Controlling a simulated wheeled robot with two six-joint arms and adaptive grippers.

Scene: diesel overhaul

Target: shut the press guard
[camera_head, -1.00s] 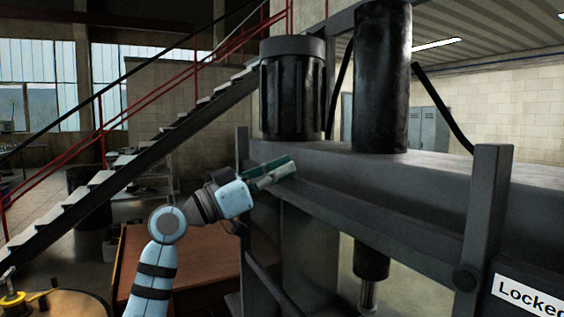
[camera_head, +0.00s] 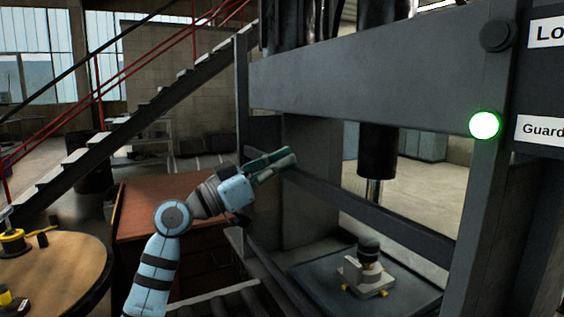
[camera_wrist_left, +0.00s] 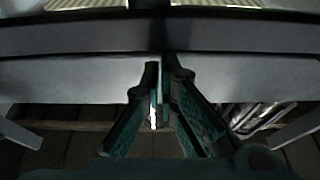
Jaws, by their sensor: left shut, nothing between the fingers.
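The press (camera_head: 350,85) stands at the right, a heavy grey frame with a wide upper beam. A dark rail (camera_head: 385,213) slants across its opening below that beam; it may belong to the guard, but I cannot tell. My left gripper (camera_head: 288,158), green-fingered, is shut and empty at the rail's left end, by the left post. I cannot tell whether it touches. In the left wrist view the shut fingertips (camera_wrist_left: 163,68) point at a grey horizontal bar (camera_wrist_left: 80,78). A sign starting "Guard" (camera_head: 540,129) is cut off. My right gripper is out of view.
A green-white lamp (camera_head: 485,125) glows on the right post. A ram (camera_head: 376,150) hangs above a pale part (camera_head: 366,272) on the press bed. A brown cabinet (camera_head: 150,205) stands behind my left arm. A round table (camera_head: 60,270) is at the lower left.

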